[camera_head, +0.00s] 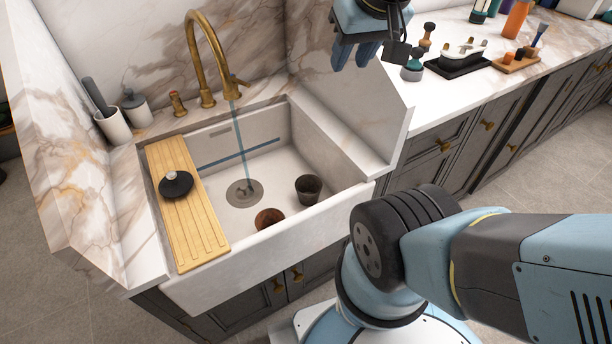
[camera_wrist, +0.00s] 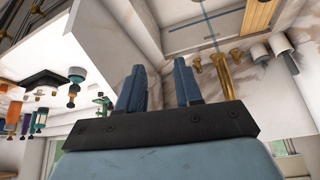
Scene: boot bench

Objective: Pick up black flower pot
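The black flower pot (camera_head: 308,189) stands upright in the right part of the white sink basin, its open top facing up. It does not show in the wrist view. My gripper (camera_head: 354,58) is high above the counter at the top of the head view, up and to the right of the pot and well apart from it. In the wrist view its two blue fingers (camera_wrist: 160,72) stand apart with nothing between them.
A brown pot (camera_head: 269,218) sits near the pot in the sink (camera_head: 335,205). Water runs from the brass faucet (camera_head: 214,58) to the drain. A wooden board (camera_head: 207,232) holding a black-lidded item covers the left side. A marble partition (camera_head: 350,105) rises at the right.

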